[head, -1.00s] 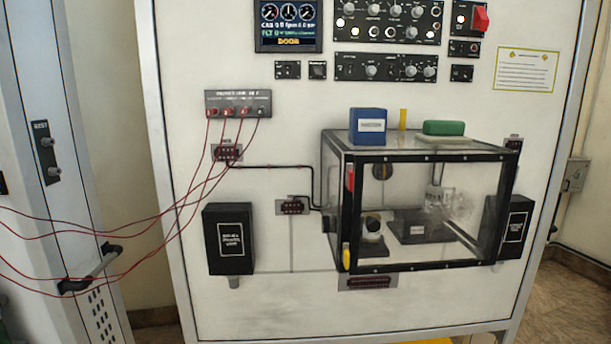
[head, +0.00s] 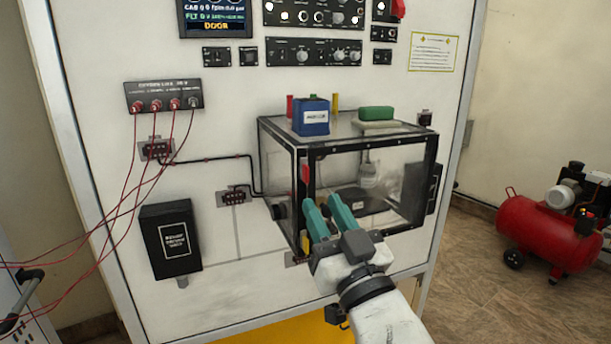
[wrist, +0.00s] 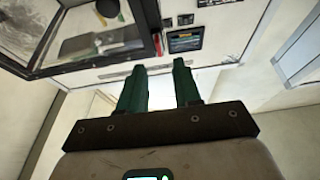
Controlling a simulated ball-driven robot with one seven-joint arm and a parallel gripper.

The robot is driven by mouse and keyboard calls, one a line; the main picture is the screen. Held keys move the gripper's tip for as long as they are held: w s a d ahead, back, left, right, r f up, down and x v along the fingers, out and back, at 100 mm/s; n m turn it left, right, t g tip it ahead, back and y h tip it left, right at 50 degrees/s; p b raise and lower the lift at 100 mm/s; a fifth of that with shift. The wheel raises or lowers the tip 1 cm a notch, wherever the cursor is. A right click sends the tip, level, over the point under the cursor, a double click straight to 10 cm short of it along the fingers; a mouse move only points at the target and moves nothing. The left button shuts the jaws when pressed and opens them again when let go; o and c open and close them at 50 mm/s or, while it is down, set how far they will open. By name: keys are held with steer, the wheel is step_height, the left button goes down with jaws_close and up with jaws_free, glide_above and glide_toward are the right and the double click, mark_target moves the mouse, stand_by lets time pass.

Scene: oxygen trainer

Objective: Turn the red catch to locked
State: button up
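The red catch (head: 305,171) is a small upright red piece at the upper left corner post of the clear, black-framed box (head: 283,146). A red piece on a black frame edge (wrist: 157,43) in the wrist view looks like the same catch. My gripper (head: 320,200) has green fingers, spread apart with nothing between them. In the head view its fingertips appear just below and right of the catch, and I cannot tell how far in front. In the wrist view my gripper (wrist: 158,68) points toward the panel, apart from the red piece.
A yellow piece (head: 304,243) is low on the same post, partly behind my gripper. A blue box (head: 311,118) and a green block (head: 376,113) sit on top. Red cables (head: 110,215) hang at left. A red compressor (head: 535,232) stands on the floor at right.

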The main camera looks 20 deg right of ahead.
mark_target(308, 176)
steer(key=p+x, duration=0.1)
steer(key=x, duration=0.5)
steer(key=shift+w+d+r+p, duration=0.1)
steer(key=shift+w+p, duration=0.2)
steer(key=shift+c, duration=0.4)
jaws_close()
